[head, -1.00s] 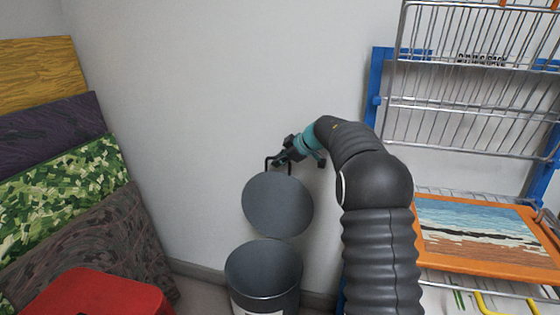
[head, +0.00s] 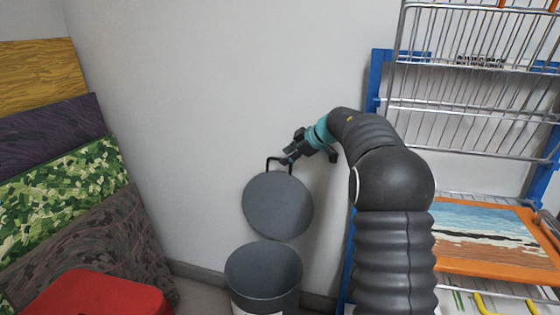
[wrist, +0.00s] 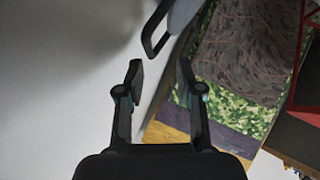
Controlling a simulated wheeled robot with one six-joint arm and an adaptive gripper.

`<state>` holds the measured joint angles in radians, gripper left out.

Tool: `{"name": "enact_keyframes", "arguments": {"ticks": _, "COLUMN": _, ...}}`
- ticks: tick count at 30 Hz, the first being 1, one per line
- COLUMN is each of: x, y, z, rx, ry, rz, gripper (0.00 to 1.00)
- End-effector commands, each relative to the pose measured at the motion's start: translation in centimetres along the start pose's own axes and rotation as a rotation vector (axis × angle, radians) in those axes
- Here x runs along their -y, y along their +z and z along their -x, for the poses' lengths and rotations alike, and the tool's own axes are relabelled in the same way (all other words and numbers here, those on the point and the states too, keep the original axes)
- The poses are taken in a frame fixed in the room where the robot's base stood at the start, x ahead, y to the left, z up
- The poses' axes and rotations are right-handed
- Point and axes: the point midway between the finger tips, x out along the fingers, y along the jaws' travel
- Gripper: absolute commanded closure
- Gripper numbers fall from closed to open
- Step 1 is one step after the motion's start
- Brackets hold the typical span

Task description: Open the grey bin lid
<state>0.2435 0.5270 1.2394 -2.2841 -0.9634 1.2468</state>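The grey bin (head: 264,275) stands on the floor by the wall, its mouth uncovered. Its round grey lid (head: 278,206) stands raised and upright behind the mouth, with a black loop handle (head: 279,160) at its top edge. In the wrist view the handle (wrist: 151,40) and part of the lid (wrist: 182,14) show at the top. My gripper (head: 288,158) is beside the handle's right side in the head view. In the wrist view my gripper (wrist: 160,70) has its fingers apart with nothing between them; the handle lies beyond the fingertips.
A wire rack with a blue frame (head: 376,85) stands on the right, holding an orange-framed painting (head: 490,240). Patterned boards (head: 65,180) lean at the left. A red object (head: 95,293) is at the lower left. The wall behind the lid is bare.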

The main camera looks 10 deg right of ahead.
Motion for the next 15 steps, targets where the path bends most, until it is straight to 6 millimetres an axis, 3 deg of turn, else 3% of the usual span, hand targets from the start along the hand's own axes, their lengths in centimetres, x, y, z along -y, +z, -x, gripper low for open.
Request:
{"name": "enact_keyframes", "arguments": {"ticks": 6, "x": 0.0, "y": -0.1, "z": 4.2, "rx": -0.001, "ry": 0.001, "rz": 0.001, "gripper": 0.64}}
{"name": "enact_keyframes", "arguments": {"ticks": 15, "x": 0.0, "y": -0.1, "z": 6.6, "rx": -0.001, "ry": -0.001, "rz": 0.001, "gripper": 0.64}}
